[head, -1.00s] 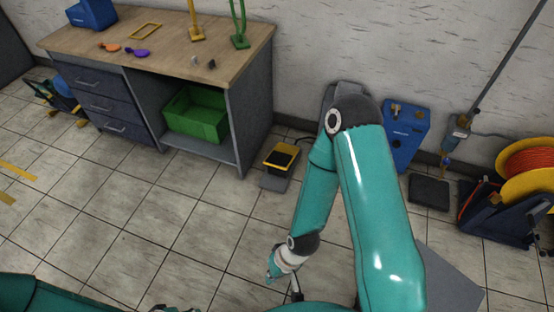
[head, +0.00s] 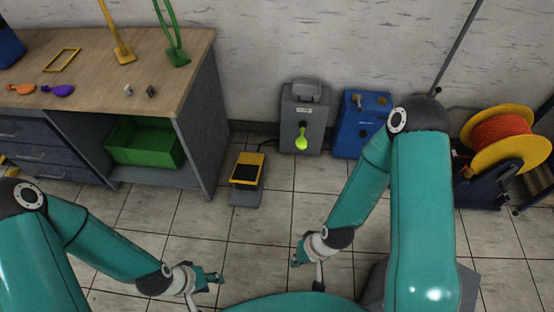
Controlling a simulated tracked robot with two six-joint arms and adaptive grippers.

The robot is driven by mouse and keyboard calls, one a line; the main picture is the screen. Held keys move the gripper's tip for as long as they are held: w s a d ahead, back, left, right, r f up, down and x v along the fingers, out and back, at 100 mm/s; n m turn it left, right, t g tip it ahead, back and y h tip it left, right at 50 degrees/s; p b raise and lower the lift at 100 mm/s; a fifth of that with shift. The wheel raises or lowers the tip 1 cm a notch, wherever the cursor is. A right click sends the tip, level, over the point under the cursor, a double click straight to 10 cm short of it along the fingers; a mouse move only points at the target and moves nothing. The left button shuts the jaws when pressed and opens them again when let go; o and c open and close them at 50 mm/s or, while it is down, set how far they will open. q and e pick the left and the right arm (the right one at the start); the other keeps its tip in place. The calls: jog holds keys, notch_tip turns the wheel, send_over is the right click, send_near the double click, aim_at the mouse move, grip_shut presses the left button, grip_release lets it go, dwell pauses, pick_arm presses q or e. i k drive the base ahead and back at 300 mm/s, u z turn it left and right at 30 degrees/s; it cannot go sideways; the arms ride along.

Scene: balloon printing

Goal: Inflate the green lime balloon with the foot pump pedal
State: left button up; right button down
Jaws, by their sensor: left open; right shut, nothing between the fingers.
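The small lime green balloon (head: 301,142) hangs limp on the front of the grey pump unit (head: 291,108) by the back wall. The foot pump pedal (head: 248,168) is a yellow frame with a black pad on a grey base. It stands on the floor between the workbench and the pump unit. My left gripper (head: 217,278) is open and empty, nearer than the pedal and slightly left of it. My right gripper (head: 296,260) is shut and empty, nearer than the pedal and to its right. Neither gripper touches the pedal or the balloon.
A wooden workbench (head: 160,95) on the left holds orange (head: 20,89) and purple (head: 60,90) balloons. A green crate (head: 145,148) sits on its lower shelf. A blue machine (head: 352,135) and an orange hose reel (head: 498,138) stand on the right. Tiled floor before the pedal is clear.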

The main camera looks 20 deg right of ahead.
aim_at(248, 168)
jog(key=z, duration=0.15)
jog(key=i, duration=1.4)
jog(key=u, duration=0.6)
